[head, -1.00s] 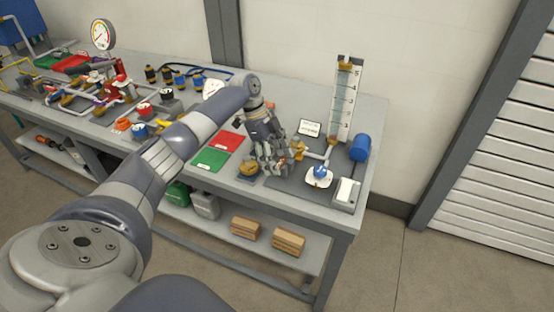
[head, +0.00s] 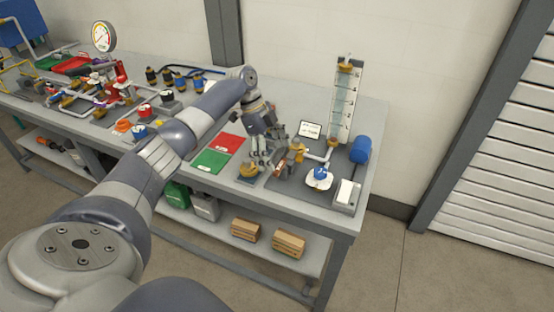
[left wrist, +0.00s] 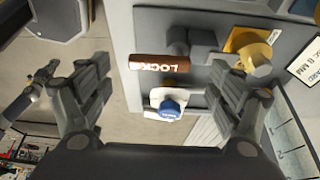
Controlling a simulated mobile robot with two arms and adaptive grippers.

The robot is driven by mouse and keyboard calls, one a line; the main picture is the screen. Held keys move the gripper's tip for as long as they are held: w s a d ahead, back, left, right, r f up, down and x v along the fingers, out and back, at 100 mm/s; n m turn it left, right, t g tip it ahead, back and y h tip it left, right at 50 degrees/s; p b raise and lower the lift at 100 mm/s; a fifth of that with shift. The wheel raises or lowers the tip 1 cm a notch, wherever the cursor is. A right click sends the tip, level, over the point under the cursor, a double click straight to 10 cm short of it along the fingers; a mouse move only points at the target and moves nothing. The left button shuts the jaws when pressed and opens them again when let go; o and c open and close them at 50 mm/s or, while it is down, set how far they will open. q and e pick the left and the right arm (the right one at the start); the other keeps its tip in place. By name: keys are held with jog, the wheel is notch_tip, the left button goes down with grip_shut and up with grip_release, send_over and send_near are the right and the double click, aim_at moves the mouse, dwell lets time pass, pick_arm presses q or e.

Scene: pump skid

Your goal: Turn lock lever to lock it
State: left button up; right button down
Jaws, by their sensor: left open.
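The lock lever is a red-brown bar lettered LOCK (left wrist: 160,62), joined to a grey block (left wrist: 203,46) in the left wrist view. In the head view the lever (head: 281,169) is a small reddish piece, partly hidden by my fingers. My left gripper (head: 266,168) hangs over the right part of the bench, close to the lever. In the left wrist view my left gripper (left wrist: 160,92) is open and empty, with its fingers on either side of the lever's bar. I cannot tell whether a finger touches it.
A blue knob on a white plate (head: 319,178), a brass fitting (head: 249,170), a scaled column (head: 346,100) and a blue cylinder (head: 360,149) stand close around. Red (head: 230,143) and green (head: 211,160) pads lie left of the gripper. Pipework fills the bench's left end.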

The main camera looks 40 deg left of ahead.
pick_arm(q)
jog(key=v, duration=0.9)
jog(key=shift+r, duration=0.25)
jog(key=shift+s+f, duration=0.1)
